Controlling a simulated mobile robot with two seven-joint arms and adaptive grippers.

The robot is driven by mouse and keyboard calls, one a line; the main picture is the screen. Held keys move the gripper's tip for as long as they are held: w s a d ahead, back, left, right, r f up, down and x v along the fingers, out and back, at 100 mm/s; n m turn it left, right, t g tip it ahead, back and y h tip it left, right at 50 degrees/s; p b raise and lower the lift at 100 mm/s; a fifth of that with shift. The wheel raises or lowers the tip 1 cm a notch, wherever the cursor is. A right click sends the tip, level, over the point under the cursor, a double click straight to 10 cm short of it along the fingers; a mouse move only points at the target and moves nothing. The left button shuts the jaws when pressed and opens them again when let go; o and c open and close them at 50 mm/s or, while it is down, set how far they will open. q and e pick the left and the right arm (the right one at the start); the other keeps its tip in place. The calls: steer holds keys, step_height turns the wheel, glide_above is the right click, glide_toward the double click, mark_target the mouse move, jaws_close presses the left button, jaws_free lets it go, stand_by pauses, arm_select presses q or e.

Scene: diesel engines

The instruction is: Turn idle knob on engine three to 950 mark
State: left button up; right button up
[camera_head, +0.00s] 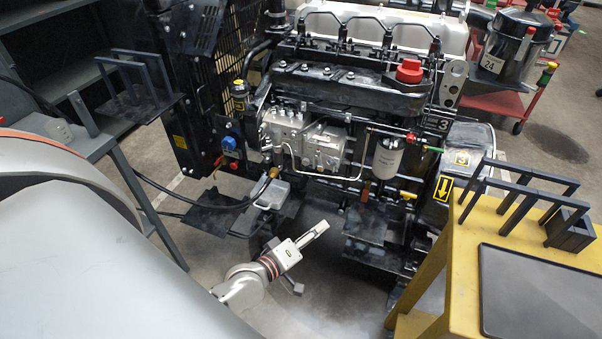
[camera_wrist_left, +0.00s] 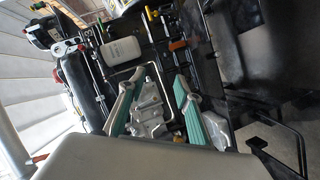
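Engine three (camera_head: 350,75) stands at the back centre of the head view, with a "3" plate (camera_head: 438,123) on its right. A red knob (camera_head: 409,70) sits on its top, and a blue round part (camera_head: 229,143) is at its left side. I cannot tell which part is the idle knob, and no 950 mark is readable. My left gripper (camera_head: 314,234) is low in front of the engine, apart from it. In the left wrist view its two teal-padded fingers (camera_wrist_left: 155,84) are spread and empty, facing the silver pump block (camera_wrist_left: 149,108). My right gripper is not in view.
A white filter (camera_head: 387,158) hangs on the engine's front. A yellow table (camera_head: 455,270) with black racks stands at the right. Grey shelving (camera_head: 50,50) is at the left. Black hoses (camera_head: 165,190) cross at the left. Some floor below the engine is clear.

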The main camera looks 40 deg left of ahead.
arm_select(q)
steer(key=w+a+n+t+y+b, duration=0.2)
steer(key=w+a+n+y, duration=0.1)
steer(key=w+a+n, duration=0.6)
steer(key=n+y+b, duration=0.1)
steer(key=n+y, duration=0.2)
steer(key=n, duration=0.6)
glide_toward(305, 163)
steer(key=b+x, duration=0.1)
steer(key=x, duration=0.7)
steer(key=shift+f, duration=0.1)
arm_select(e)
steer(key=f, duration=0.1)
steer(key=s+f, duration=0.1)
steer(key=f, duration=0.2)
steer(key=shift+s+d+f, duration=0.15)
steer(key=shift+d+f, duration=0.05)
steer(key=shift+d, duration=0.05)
arm_select(q)
jaws_close()
